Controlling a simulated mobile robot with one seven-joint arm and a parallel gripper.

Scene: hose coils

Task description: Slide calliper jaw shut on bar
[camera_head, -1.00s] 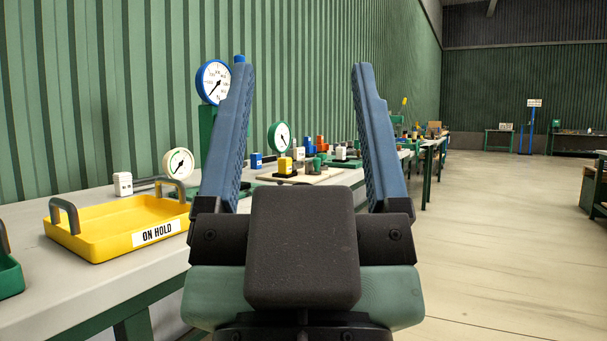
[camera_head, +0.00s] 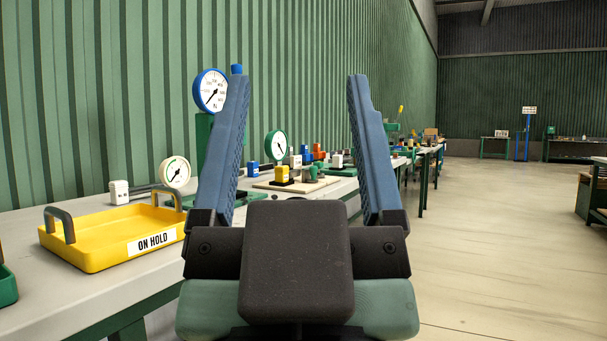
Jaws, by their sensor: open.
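My gripper (camera_head: 297,85) is in the middle of the view, its two blue fingers upright and wide apart. It is open with nothing between the fingers. It stands in front of the bench and hides part of the bench top. I cannot make out a calliper or its bar for certain.
A grey bench (camera_head: 60,292) runs along the green wall. A yellow "ON HOLD" tray (camera_head: 95,262) with grey handles stands at left. Dial gauges (camera_head: 175,172) stand behind it, a tall blue-rimmed one (camera_head: 211,88) among them. The floor (camera_head: 490,230) at right is clear.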

